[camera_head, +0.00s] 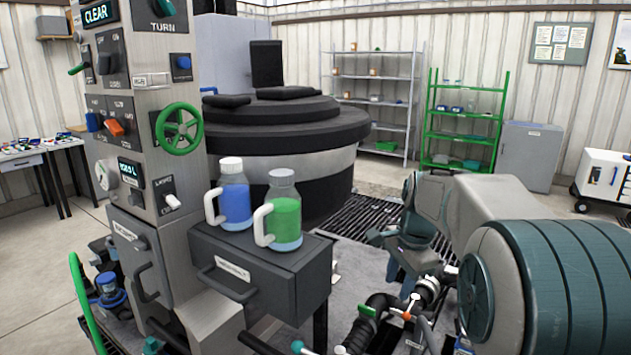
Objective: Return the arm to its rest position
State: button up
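My arm (545,285) fills the lower right of the head view, with a large grey and dark teal housing close to the camera. It bends at a grey link (450,205) and runs down toward dark parts at its far end. My gripper (390,250) seems to be among these dark parts, above the floor grating and pipework. Its fingers are small and partly hidden, so I cannot tell whether they are open or shut. No held object can be made out.
A control column (135,110) with a green handwheel (180,128) stands left. Jugs with blue (235,200) and green (283,215) liquid stand on a dark drawer box (262,262). Black pipes (375,320) lie below my arm. A round black tank (285,130) and shelves (375,95) stand behind.

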jog(key=s+a+f+n, duration=0.1)
jog(key=s+n, duration=0.5)
jog(key=s, duration=0.6)
jog(key=s+a+f+n+t+h, duration=0.1)
jog(key=s+f+n, duration=0.3)
jog(key=s+n, duration=0.3)
jog(key=s, duration=0.4)
jog(key=shift+s+t, duration=0.3)
jog(key=shift+s, duration=0.05)
